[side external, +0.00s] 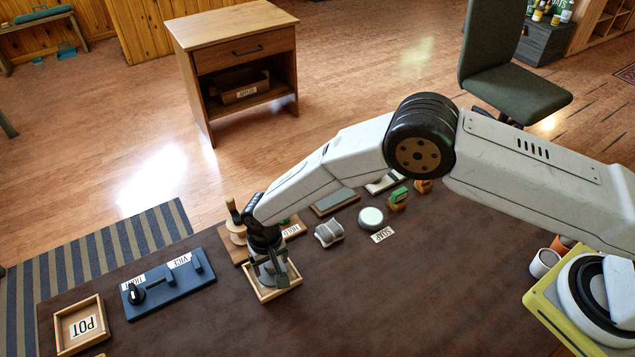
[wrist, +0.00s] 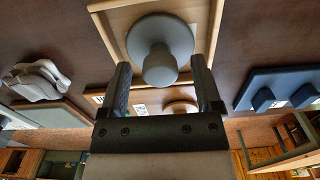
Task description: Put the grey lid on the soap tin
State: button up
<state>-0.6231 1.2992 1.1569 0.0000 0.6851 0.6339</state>
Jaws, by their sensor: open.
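The grey lid (wrist: 160,35) is a round disc with a knob, lying in a shallow wooden tray (wrist: 112,40) in the wrist view. My gripper (wrist: 160,63) is open, its fingers on either side of the knob with a gap at each side; I cannot tell whether they are level with the knob. In the side view my gripper (side external: 272,277) points down over the same tray (side external: 291,287) and mostly hides the lid. The soap tin (side external: 371,218) is the round, pale-topped container to the right, behind a SOAP label (side external: 382,234).
A grey rounded object (side external: 329,233) stands between the tray and the soap tin. A wooden board with a peg (side external: 236,225) is just behind my gripper. A blue switch panel (side external: 168,287) and a POT tray (side external: 78,325) lie to the left. The table's front middle is clear.

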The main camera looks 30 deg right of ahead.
jog(key=shift+c, duration=0.2)
grip_shut()
jog(key=shift+r, duration=0.9)
dwell(0.7)
jog(key=shift+r, duration=1.6)
